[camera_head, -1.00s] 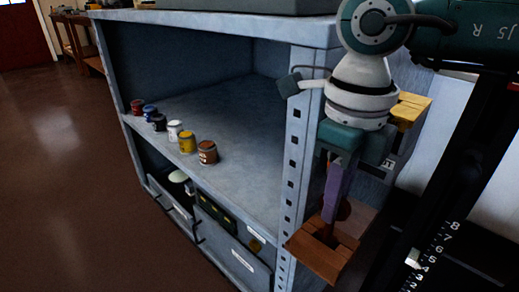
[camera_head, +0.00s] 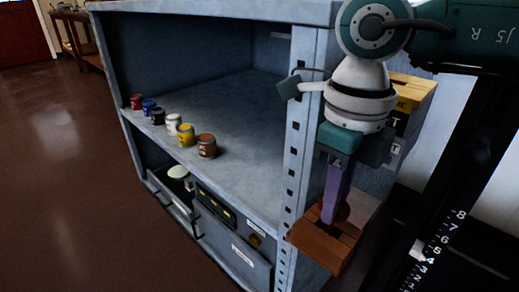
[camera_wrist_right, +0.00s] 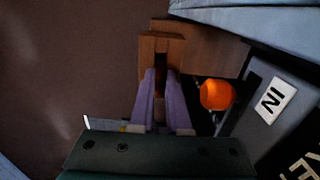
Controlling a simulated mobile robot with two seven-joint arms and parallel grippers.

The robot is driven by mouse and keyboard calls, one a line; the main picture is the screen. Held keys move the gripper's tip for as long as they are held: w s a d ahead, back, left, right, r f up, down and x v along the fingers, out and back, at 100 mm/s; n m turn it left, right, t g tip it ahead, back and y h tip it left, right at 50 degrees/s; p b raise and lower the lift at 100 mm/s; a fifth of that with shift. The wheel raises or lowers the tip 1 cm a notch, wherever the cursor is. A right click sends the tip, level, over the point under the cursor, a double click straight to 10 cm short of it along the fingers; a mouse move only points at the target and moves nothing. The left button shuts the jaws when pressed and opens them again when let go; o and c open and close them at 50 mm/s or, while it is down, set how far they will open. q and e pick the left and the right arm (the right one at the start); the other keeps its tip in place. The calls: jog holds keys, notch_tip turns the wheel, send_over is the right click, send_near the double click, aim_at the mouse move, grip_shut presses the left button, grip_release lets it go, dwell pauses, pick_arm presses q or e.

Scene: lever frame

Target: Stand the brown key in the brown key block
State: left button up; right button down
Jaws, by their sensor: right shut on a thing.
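The brown key block (camera_head: 322,246) is a wooden block on the right side of the shelf frame; in the wrist view it (camera_wrist_right: 208,48) lies just beyond my fingertips. My right gripper (camera_head: 331,218) points down with its purple fingers at the top of the block. In the wrist view the gripper (camera_wrist_right: 162,82) is shut on the brown key (camera_wrist_right: 159,108), of which only a narrow brown strip shows between the fingers. The key's lower end is hidden, so I cannot tell how deep it sits in the block. My left gripper is not in view.
An orange ball-shaped knob (camera_wrist_right: 216,94) is close beside my right fingers. The shelf's perforated post (camera_head: 297,150) stands just left of my right wrist. Several small paint pots, such as the orange-brown one (camera_head: 206,147), line the shelf edge.

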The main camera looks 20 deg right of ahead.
jog(key=c, duration=0.8)
grip_release()
notch_tip(320, 180, up, 7)
jog(key=p, duration=0.6)
jog(key=shift+r, duration=0.15)
notch_tip(320, 180, up, 10)
jog(key=p, duration=0.2)
